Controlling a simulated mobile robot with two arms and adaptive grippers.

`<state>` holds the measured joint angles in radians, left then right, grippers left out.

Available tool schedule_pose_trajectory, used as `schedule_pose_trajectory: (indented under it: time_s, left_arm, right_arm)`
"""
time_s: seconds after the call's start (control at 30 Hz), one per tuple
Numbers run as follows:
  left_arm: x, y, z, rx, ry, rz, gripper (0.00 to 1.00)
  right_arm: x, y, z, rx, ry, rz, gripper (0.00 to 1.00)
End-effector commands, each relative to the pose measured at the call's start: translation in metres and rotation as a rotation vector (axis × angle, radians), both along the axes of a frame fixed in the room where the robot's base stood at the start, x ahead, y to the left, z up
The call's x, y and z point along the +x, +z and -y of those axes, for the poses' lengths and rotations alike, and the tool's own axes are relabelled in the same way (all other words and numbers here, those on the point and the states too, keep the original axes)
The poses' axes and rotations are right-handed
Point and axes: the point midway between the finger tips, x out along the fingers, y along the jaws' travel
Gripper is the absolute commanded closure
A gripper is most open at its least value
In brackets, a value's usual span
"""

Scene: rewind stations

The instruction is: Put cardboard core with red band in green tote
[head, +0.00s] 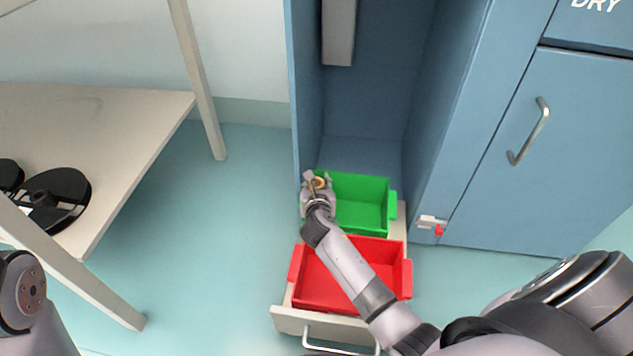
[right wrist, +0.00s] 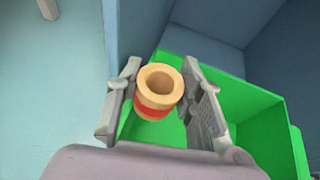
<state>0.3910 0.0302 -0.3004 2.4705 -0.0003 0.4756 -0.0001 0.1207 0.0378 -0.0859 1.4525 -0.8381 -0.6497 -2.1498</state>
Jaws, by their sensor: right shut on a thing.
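The cardboard core with a red band (right wrist: 159,90) is a short tan tube. In the right wrist view it sits between the two fingers of my right gripper (right wrist: 160,104), which is shut on it. In the head view the core (head: 319,183) shows small at the tip of my right gripper (head: 317,185), over the left side of the green tote (head: 375,190). The green tote (right wrist: 265,125) also shows behind and below the core in the right wrist view. The part of the tote floor that shows looks empty. My left gripper is out of view.
A red tote (head: 300,283) sits in front of the green one in a pulled-out drawer (head: 290,318). Blue cabinet walls (head: 303,90) rise around the green tote. A shelf rack (head: 110,130) with black reels (head: 60,195) stands at left. Floor between is clear.

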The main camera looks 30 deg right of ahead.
Motion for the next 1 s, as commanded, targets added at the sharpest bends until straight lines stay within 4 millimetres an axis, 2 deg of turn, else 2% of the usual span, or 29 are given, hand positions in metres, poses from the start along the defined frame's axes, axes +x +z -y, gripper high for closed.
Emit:
schedule_pose_trajectory:
  time_s: [0.17, 0.2, 0.47, 0.77, 0.93, 1.0]
  left_arm:
    - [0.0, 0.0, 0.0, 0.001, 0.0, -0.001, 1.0]
    - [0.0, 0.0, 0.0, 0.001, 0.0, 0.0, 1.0]
    - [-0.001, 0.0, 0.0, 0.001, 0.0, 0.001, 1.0]
    - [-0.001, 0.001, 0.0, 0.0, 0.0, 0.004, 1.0]
    - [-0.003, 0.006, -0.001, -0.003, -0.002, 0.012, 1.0]
    - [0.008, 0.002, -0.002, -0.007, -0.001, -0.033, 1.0]
  right_arm:
    - [0.0, -0.002, 0.0, 0.0, 0.0, 0.001, 0.83]
    - [0.0, -0.002, 0.0, 0.0, 0.0, 0.001, 0.64]
    - [0.0, -0.002, 0.0, 0.0, 0.0, 0.001, 0.46]
    - [0.0, -0.002, 0.0, 0.0, 0.0, 0.001, 0.46]
    - [-0.002, 0.014, 0.0, 0.002, -0.002, 0.002, 0.46]
    - [-0.013, 0.019, -0.006, 0.0, 0.001, -0.004, 0.46]
